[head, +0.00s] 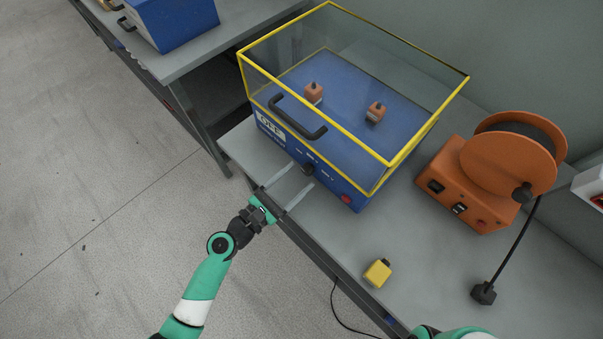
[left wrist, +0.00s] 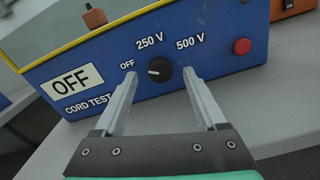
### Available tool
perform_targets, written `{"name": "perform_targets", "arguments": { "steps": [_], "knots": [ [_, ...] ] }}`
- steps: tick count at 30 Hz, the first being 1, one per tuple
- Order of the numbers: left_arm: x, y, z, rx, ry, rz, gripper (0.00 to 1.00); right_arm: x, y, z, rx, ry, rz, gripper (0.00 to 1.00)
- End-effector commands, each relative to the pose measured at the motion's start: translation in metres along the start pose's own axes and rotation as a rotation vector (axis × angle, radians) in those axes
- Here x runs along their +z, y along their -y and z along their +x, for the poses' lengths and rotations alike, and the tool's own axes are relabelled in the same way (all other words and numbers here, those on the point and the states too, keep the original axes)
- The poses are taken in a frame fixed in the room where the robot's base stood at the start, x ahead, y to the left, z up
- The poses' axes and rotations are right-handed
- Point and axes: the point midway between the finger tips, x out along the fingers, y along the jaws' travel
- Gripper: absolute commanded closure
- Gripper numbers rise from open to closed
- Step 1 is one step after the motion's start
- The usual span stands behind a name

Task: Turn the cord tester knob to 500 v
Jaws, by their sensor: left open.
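The cord tester (head: 331,182) is a blue box with a yellow-edged clear cover, standing on the grey bench. Its black knob (head: 309,169) is on the front panel. In the left wrist view the knob (left wrist: 159,70) has a white mark on its left side, towards the word OFF. The 250 V label (left wrist: 150,40) is above it and the 500 V label (left wrist: 190,42) is at upper right. My left gripper (head: 302,174) is open, with its fingers pointing at the panel, one on each side of the knob and apart from it. My right gripper is out of view.
A red button (left wrist: 242,46) is right of the knob. A black handle (head: 298,117) juts out above the panel. An orange cord reel (head: 468,190) stands to the right, with a yellow block (head: 377,273) near the bench's front edge.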

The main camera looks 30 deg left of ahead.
Motion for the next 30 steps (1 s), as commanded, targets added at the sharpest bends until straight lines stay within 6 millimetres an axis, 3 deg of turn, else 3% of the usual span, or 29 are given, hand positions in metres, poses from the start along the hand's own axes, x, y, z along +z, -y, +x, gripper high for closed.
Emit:
{"name": "perform_targets", "arguments": {
  "steps": [5,13,25,30],
  "knots": [
    [0.0,0.0,0.02,0.0,0.0,0.0,0.27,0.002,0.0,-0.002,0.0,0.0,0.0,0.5],
    [0.0,0.0,0.022,0.0,-0.001,0.0,0.27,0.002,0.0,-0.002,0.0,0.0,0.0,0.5],
    [0.0,0.0,0.022,0.0,-0.001,0.0,0.97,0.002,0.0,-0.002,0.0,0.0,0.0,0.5],
    [0.0,0.0,0.022,0.0,0.0,0.0,1.0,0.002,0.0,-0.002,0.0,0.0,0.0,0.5]
  ]
}}
